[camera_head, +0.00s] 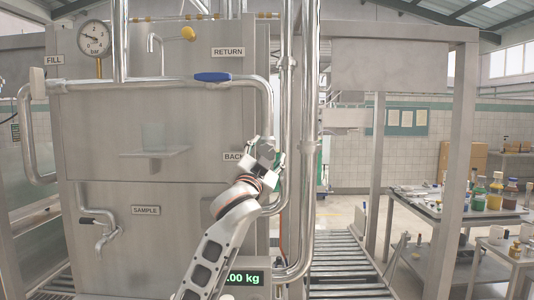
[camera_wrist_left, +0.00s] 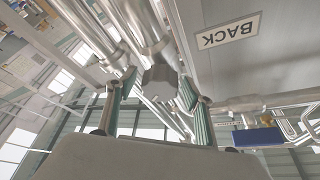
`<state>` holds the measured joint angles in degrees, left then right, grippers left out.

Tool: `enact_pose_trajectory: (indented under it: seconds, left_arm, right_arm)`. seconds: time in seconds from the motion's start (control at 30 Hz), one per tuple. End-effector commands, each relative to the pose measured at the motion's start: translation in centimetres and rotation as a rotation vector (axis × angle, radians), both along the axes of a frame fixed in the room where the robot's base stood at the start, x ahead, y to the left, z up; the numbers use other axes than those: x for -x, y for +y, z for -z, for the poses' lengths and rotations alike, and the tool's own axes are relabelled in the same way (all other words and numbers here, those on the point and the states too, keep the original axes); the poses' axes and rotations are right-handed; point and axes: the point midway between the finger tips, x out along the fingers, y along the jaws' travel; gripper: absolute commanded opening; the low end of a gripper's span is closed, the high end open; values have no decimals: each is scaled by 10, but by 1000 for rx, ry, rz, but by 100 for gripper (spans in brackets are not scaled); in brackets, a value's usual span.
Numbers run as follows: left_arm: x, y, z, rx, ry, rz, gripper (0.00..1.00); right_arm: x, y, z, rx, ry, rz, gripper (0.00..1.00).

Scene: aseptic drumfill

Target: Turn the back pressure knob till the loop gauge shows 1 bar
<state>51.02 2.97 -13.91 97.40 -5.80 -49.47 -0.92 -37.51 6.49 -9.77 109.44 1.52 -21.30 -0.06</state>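The back pressure knob (camera_wrist_left: 160,79) is a grey faceted block at the end of a pipe fitting, in the upper middle of the left wrist view. My left gripper (camera_head: 267,144) is open, with one finger on each side of the knob; I cannot tell whether either finger touches it. In the head view the gripper largely hides the knob and part of the BACK label (camera_head: 232,157), which shows whole in the wrist view (camera_wrist_left: 229,32). The round loop gauge (camera_head: 94,38) is at the upper left; its dark needle points left and slightly up. My right gripper is out of view.
Vertical steel pipes (camera_head: 309,120) stand just right of the gripper. A blue-handled valve (camera_head: 212,77) sits on the pipe above it. A green kg display (camera_head: 244,278) is below. A bench with bottles (camera_head: 478,203) is at the right.

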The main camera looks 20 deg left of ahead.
Motion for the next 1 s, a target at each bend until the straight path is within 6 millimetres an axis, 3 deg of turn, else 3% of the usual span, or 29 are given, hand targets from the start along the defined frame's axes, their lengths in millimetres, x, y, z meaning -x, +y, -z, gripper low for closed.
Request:
enact_pose_trajectory:
  seconds: [0.27, 0.7, 1.0]
  left_arm:
    - [11, -1, 5, 1, 1, 0, 52]
    - [88, -4, 30, 2, 0, 1, 52]
    - [113, -5, 37, 0, 0, 0, 52]
  right_arm:
    - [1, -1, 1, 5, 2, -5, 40]
    - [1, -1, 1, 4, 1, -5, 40]
    - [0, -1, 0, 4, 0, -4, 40]
